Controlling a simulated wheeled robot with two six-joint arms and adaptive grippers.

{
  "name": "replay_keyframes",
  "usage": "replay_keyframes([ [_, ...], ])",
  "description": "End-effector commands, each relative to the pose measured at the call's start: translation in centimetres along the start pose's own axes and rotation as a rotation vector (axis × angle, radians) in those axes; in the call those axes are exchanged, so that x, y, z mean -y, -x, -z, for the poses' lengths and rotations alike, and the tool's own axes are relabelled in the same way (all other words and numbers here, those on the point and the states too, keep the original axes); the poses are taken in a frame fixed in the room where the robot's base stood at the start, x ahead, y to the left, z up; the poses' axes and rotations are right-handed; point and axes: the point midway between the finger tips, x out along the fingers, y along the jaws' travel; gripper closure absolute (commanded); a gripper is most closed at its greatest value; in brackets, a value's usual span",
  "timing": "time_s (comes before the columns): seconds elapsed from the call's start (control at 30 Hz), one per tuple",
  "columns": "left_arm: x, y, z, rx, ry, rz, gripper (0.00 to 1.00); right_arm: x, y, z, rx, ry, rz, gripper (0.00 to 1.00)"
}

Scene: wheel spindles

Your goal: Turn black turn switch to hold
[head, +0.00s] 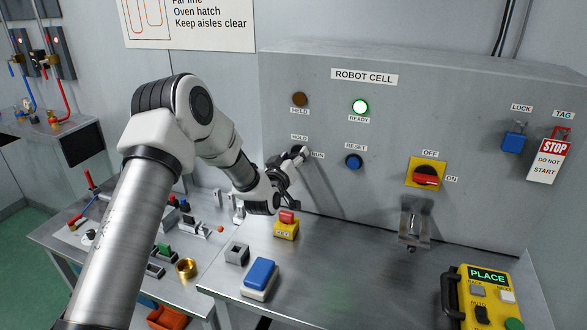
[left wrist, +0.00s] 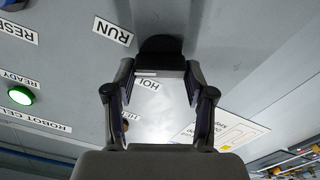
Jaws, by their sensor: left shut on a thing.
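The black turn switch (left wrist: 160,46) is on the grey ROBOT CELL panel, between the HOLD and RUN labels. In the left wrist view it sits between my fingertips, and a white mark shows near its edge. My left gripper (head: 298,156) reaches the panel there and covers most of the switch in the head view. The gripper also shows in the left wrist view (left wrist: 160,70), with its fingers shut on the switch from both sides. I cannot tell exactly which way the switch points. The READY lamp (head: 360,107) is lit green; the HELD lamp (head: 300,100) is dark. My right gripper is not in view.
The blue RESET button (head: 354,162) and the red and yellow OFF/ON switch (head: 426,174) are to the right on the panel. Below stand a yellow box with a red top (head: 286,226), a blue-topped block (head: 260,278) and a yellow pendant (head: 484,298).

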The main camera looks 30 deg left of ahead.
Motion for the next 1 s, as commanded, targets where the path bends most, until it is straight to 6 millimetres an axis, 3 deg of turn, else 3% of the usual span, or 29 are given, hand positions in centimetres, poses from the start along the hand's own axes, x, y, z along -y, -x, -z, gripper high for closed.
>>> replay_keyframes([
  [0.03,0.3,0.0,-0.7,-0.002,0.042,-0.001,0.81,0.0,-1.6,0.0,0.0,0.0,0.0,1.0],
  [0.2,0.4,0.0,-0.7,0.0,0.203,-0.002,0.81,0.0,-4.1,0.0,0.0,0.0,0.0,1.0],
  [1.0,0.5,0.0,-0.7,0.001,0.929,-0.003,0.81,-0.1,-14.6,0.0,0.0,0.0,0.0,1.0],
])
